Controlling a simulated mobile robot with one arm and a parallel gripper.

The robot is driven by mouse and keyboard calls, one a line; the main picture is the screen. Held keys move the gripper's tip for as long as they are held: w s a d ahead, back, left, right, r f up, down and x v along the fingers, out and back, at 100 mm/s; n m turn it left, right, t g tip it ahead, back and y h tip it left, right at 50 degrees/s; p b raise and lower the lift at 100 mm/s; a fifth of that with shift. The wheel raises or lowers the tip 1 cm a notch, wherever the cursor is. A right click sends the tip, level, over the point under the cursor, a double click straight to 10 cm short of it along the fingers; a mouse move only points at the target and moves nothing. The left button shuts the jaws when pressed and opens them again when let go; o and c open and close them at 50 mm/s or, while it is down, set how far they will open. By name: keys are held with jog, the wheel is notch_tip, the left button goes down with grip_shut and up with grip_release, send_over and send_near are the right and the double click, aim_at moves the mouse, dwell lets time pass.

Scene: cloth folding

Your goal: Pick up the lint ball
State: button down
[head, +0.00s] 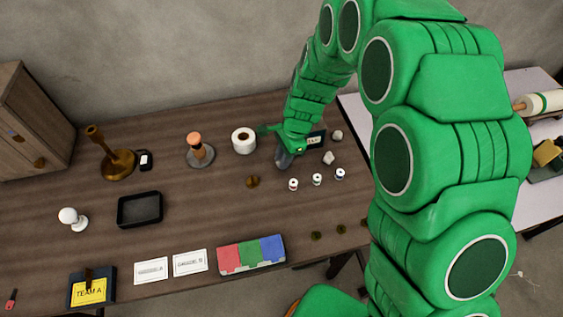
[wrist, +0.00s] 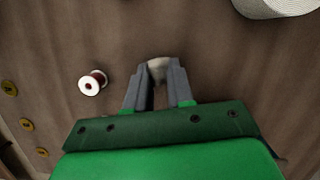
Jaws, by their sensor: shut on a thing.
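A small pale grey-white lump, the lint ball (wrist: 157,68), sits between my fingertips in the wrist view. My gripper (wrist: 156,82) is shut on it, and the fingers cover part of it. In the head view my gripper (head: 283,160) is low over the table, right of the white roll; the lump it holds cannot be made out there. Two other pale lumps (head: 337,135) (head: 328,158) lie to the right of my gripper in the head view.
Thread spools (head: 317,179) stand in front of my gripper; one spool (wrist: 92,82) shows left of the fingers in the wrist view. A white roll (head: 244,140) stands to the left. A black tray (head: 140,209) and a three-coloured block (head: 251,254) are farther off on the brown table (head: 200,230).

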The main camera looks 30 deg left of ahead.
jog(key=shift+r, duration=0.1)
jog(key=shift+r, duration=0.6)
jog(key=s+d+r, duration=0.9)
jog(key=d+r, duration=0.1)
jog(key=r, duration=0.1)
jog(key=shift+s+r, duration=0.3)
jog(key=shift+s, duration=0.05)
